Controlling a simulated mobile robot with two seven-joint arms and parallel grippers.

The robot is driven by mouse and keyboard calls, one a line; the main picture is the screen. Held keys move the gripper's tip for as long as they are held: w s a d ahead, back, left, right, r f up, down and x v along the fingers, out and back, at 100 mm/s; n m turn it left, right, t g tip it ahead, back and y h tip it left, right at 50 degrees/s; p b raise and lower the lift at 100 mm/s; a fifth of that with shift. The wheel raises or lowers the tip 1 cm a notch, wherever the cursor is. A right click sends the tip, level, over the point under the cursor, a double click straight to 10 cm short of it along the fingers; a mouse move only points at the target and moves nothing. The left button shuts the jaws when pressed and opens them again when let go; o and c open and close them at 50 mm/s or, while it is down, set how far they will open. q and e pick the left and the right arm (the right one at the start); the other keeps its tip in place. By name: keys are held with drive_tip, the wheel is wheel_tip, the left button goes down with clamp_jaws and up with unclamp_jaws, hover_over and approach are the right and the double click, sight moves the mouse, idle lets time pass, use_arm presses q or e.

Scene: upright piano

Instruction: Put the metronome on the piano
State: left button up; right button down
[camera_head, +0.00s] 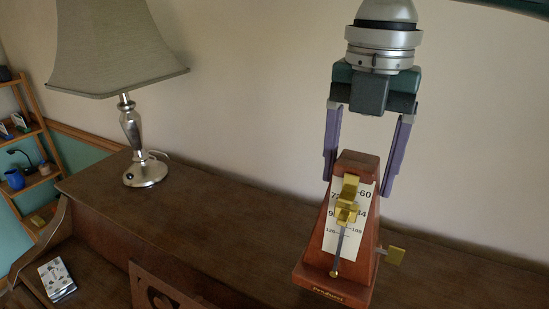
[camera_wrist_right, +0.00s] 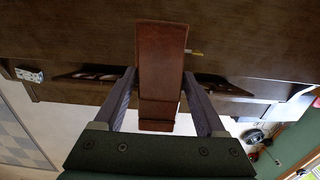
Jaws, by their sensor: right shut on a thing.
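The metronome (camera_head: 325,250) is a reddish-brown wooden pyramid with a white number scale, a brass weight and a brass key on its right side. My right gripper (camera_head: 357,186) points down from above, with one finger on each side of the metronome's upper part, shut on it. The wrist view also shows the metronome (camera_wrist_right: 162,65) between the two fingers. It is upright, slightly tilted in the head view, over the dark brown piano top (camera_head: 230,215). Whether its base touches the piano top cannot be told. My left gripper is not in view.
A lamp (camera_head: 132,130) with a grey shade and silver base stands on the piano top at the left. A small silver patterned object (camera_head: 57,279) lies lower left. A wooden shelf (camera_head: 28,120) stands at the far left. The piano top between lamp and metronome is clear.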

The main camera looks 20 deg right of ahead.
drive_tip(key=shift+f, duration=2)
unclamp_jaws()
wheel_tip(320, 180, up, 11)
drive_tip(key=shift+r+b, duration=0.15)
drive_tip(key=shift+b, duration=0.6)
drive_tip(key=shift+r, duration=0.45)
